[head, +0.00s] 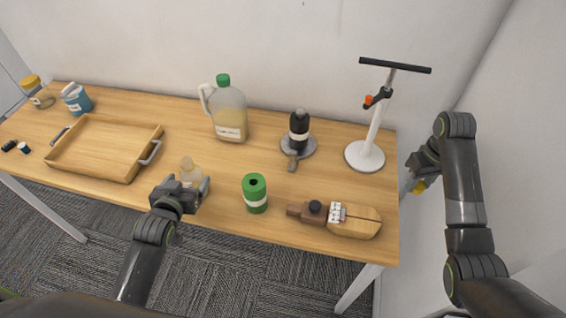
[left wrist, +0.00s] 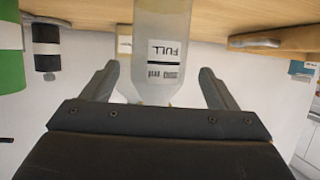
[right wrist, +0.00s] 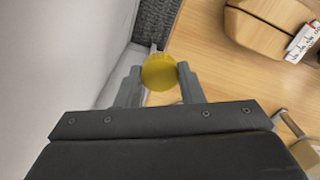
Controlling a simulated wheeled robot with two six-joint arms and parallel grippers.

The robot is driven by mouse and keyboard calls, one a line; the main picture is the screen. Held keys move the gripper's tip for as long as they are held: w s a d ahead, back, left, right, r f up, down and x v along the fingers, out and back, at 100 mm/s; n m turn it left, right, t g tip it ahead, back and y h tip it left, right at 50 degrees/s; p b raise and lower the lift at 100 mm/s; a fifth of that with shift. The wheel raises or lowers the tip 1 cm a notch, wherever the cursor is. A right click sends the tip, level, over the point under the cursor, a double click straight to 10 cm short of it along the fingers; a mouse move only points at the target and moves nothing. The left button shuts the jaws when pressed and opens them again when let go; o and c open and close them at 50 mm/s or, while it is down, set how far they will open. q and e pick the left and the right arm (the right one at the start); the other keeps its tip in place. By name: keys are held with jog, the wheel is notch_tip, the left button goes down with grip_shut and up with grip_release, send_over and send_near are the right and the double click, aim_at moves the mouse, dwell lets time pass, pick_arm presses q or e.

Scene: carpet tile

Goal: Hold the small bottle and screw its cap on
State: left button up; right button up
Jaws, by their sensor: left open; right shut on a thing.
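The small bottle (head: 190,171) is clear with a pale neck and stands upright near the table's front edge. The yellow cap (right wrist: 159,72) is round and held between the fingertips of my right gripper (right wrist: 158,80). In the head view the cap (head: 420,187) shows below the right gripper, off the table's right end.
A green canister (head: 255,193) stands right of the bottle. A wooden tray (head: 88,165) lies to the left, a large jug (head: 229,112) behind.

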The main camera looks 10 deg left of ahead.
pick_arm(q)
jog(key=shift+w, duration=0.1)
jog(key=shift+d+p+x, duration=0.2)
jog(key=shift+p+x, duration=0.4)
jog(key=shift+x, duration=1.95)
jog(key=shift+c, duration=0.4)
jog(key=c, duration=1.1)
notch_tip(320, 180, up, 10)
jog(key=shift+f, duration=0.1)
jog(key=o, duration=0.4)
jog(key=shift+c, duration=0.2)
jog(key=shift+a, duration=0.1)
jog(key=c, duration=0.7)
